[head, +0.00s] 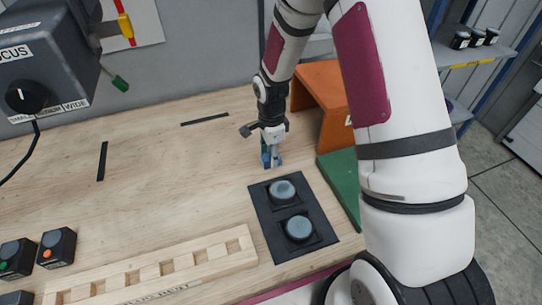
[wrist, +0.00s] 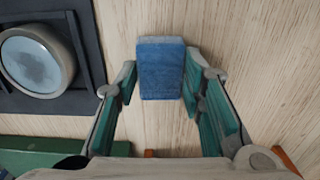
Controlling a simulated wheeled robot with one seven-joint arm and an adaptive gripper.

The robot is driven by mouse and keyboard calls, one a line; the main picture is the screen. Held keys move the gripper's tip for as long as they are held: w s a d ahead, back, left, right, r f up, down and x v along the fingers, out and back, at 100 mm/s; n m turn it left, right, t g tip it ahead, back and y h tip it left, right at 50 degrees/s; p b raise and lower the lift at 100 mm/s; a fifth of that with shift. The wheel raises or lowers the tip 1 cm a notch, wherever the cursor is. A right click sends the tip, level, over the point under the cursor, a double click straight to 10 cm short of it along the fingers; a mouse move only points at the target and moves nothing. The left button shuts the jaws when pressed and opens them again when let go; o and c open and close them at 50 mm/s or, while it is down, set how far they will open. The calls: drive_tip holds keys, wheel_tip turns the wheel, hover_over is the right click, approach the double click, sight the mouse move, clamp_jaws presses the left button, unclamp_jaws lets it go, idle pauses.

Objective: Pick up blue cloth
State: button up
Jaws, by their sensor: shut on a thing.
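The blue cloth (wrist: 161,70) is a small folded blue block in the wrist view, with a paler top edge. It sits between the two green-padded fingers of my gripper (wrist: 160,82), which is shut on it. In the head view, my gripper (head: 272,152) points down at the wooden table, just beyond the black panel, with the blue cloth (head: 266,160) partly hidden by the fingers. I cannot tell whether the cloth touches the table.
A black panel (head: 262,212) with two round grey-blue discs lies in front of my gripper. An orange stand (head: 318,88) and a green board (head: 338,175) are to the right. A slotted wooden rail (head: 150,270) lies at front left. The table's left middle is mostly clear.

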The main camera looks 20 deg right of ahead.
drive_tip(key=shift+r, duration=0.85)
drive_tip(key=shift+w+r+b, duration=0.1)
drive_tip(key=shift+r+b, duration=0.35)
drive_tip(key=shift+r, duration=0.5)
drive_tip(key=s, duration=0.5)
drive_tip(key=s+r, duration=0.1)
drive_tip(key=s, duration=1)
drive_tip(key=shift+s+r, duration=0.15)
drive_tip(key=shift+r, duration=0.05)
